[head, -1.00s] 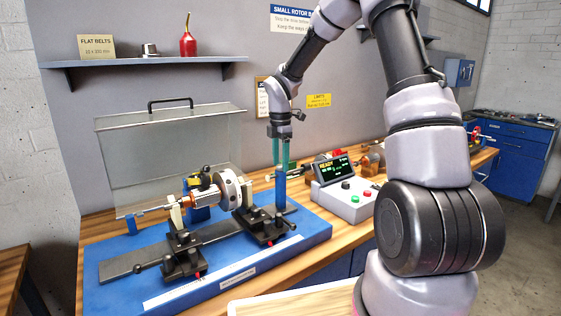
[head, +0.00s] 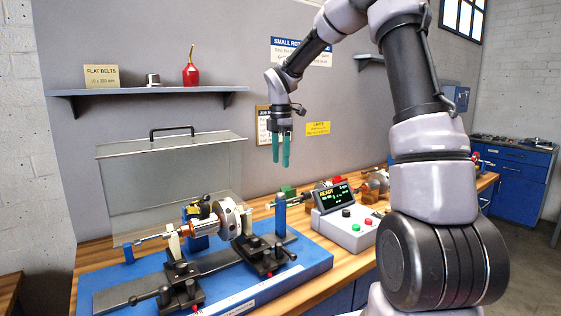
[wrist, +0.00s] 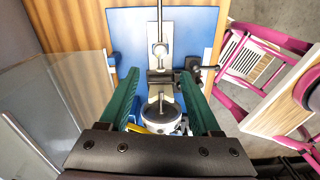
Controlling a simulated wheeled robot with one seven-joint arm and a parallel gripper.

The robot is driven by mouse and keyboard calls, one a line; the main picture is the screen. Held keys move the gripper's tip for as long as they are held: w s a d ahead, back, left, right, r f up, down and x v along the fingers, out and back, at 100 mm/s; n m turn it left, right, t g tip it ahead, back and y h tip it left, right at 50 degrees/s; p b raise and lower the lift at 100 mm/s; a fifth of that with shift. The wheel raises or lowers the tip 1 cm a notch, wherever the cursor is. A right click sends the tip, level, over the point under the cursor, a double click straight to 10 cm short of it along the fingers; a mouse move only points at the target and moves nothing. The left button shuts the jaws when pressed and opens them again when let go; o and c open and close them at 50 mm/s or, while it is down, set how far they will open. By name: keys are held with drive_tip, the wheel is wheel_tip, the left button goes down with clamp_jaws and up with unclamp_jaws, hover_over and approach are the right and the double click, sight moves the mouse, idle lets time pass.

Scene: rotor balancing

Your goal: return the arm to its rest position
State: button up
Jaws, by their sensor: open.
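My gripper (head: 280,150) hangs fingers-down in the head view, above the right part of the blue balancing machine (head: 318,252). Its two green fingers are apart with nothing between them. In the wrist view the fingers (wrist: 165,105) frame the machine below, with clear air between. The rotor (head: 228,216), with a silver disc and copper winding, rests on the machine's supports. My arm rises from the right and bends over to the gripper.
A clear guard with a black handle (head: 171,132) stands behind the rotor. A control box (head: 350,228) with a lit display is on the right. A wall shelf (head: 150,92) holds a red oil can (head: 190,72). Blue posts (head: 280,213) stand up from the base.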

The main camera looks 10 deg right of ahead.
drive_tip(key=s+d+r+m+t, duration=0.1)
drive_tip(key=s+r+m, duration=0.3)
drive_tip(key=s+m, duration=0.4)
drive_tip(key=s+d+r+m+t+y, duration=0.1)
drive_tip(key=s+d+r+m+t, duration=0.1)
drive_tip(key=s+m, duration=0.7)
drive_tip(key=s+d+r+m+t+y, duration=0.1)
drive_tip(key=s+r+m+t, duration=0.3)
drive_tip(key=s, duration=0.7)
wheel_tip(320, 180, up, 2)
drive_tip(key=d+m, duration=0.1)
drive_tip(key=m, duration=0.3)
drive_tip(key=shift+s+d, duration=0.15)
drive_tip(key=shift+r, duration=0.15)
